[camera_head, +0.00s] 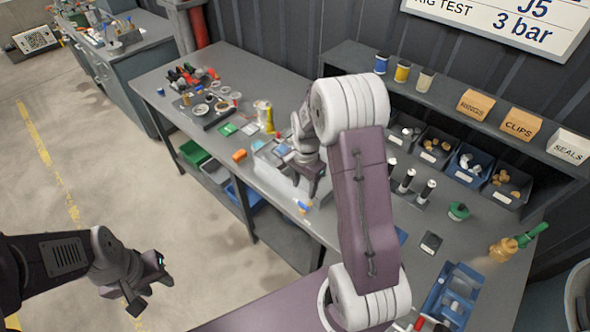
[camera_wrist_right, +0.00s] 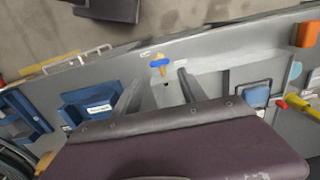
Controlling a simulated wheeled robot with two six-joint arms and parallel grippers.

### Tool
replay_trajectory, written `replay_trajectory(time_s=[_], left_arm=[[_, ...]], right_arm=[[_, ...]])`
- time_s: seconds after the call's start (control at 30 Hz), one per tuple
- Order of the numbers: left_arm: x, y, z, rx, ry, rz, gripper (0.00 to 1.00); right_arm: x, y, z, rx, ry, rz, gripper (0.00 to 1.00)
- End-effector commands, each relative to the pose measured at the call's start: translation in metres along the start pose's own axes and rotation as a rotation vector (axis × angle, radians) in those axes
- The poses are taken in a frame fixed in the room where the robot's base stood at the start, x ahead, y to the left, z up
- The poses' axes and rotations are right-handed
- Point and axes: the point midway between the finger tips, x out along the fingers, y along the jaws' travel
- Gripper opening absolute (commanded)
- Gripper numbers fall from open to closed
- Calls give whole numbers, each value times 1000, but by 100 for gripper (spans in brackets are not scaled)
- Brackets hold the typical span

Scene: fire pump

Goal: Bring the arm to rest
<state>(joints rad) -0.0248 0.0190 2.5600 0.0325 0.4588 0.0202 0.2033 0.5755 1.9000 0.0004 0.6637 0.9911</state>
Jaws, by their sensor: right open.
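My right arm rises over the bench and bends down. Its gripper (camera_head: 308,178) hangs over a pale grey tray (camera_head: 262,170) on the bench. In the right wrist view the two fingers of that gripper (camera_wrist_right: 157,92) stand apart with nothing held between them. A small blue and orange piece (camera_wrist_right: 160,65) lies beyond the fingertips; it also shows in the head view (camera_head: 303,206). My left gripper (camera_head: 140,291) hangs over the floor at the lower left, clear of the bench. I cannot tell how far its fingers are apart.
The bench (camera_head: 240,70) carries a dark tray of parts (camera_head: 207,107), blue bins, a blue tray (camera_head: 452,295) and a brass fitting with a green handle (camera_head: 503,249). A shelf (camera_head: 450,98) with labelled boxes runs along the wall. The floor at left (camera_head: 80,180) is free.

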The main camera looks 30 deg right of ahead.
Motion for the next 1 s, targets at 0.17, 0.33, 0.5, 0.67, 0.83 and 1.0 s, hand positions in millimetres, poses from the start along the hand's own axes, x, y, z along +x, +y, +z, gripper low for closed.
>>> replay_trajectory(time_s=[0.17,0.33,0.5,0.67,0.83,1.0], left_arm=[[1,0,0,0,0,0,36],[22,0,2,0,0,0,36],[45,-1,5,0,0,0,36],[43,-1,4,0,0,0,36],[42,-1,4,0,0,0,36],[42,-1,4,0,0,0,36]], right_arm=[[1,0,1,-2,0,0,49],[-19,-16,26,-82,42,-73,49],[-23,38,98,-487,67,-111,49],[-9,90,125,-926,64,-80,49],[-5,93,126,-1148,77,-77,49],[-5,92,126,-1174,78,-76,49]])
